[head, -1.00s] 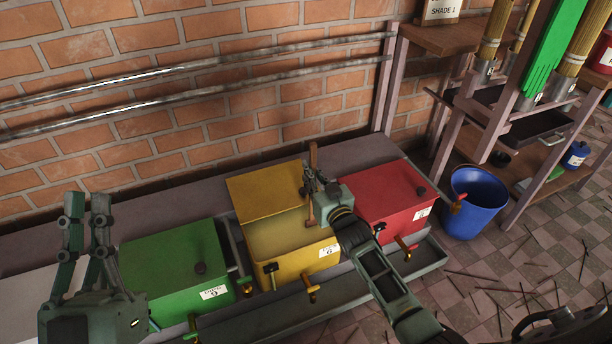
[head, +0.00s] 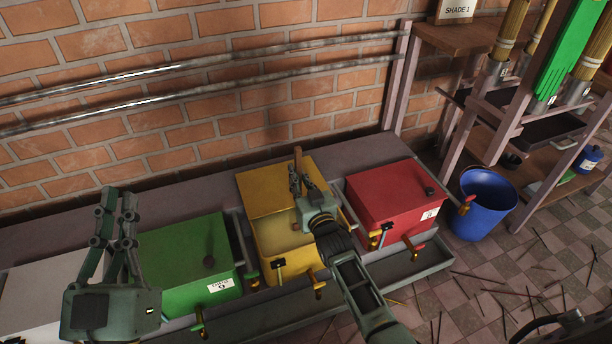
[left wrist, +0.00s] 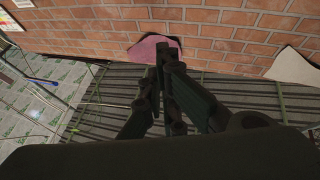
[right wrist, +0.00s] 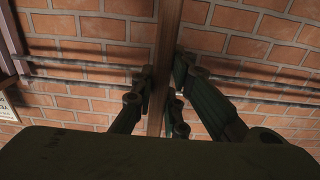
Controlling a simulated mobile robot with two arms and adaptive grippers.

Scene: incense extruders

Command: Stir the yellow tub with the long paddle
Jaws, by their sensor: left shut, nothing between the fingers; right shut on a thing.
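The yellow tub (head: 262,192) stands between the green and red tubs, with the front part of its top open and a pale yellowish inside showing. My right gripper (head: 298,182) is above the tub, shut on the long paddle (head: 298,157). The paddle's brown wooden shaft stands about upright and also shows between the fingers in the right wrist view (right wrist: 168,50). Its lower end is partly hidden by my gripper and arm, so its depth in the tub cannot be told. My left gripper (head: 120,194) is shut and empty, above and left of the green tub.
The green tub (head: 185,255) is to the left and the red tub (head: 390,190) to the right, both with closed lids and taps in front. Metal rails (head: 220,67) run along the brick wall. A blue bucket (head: 484,205) and a wooden shelf stand at right.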

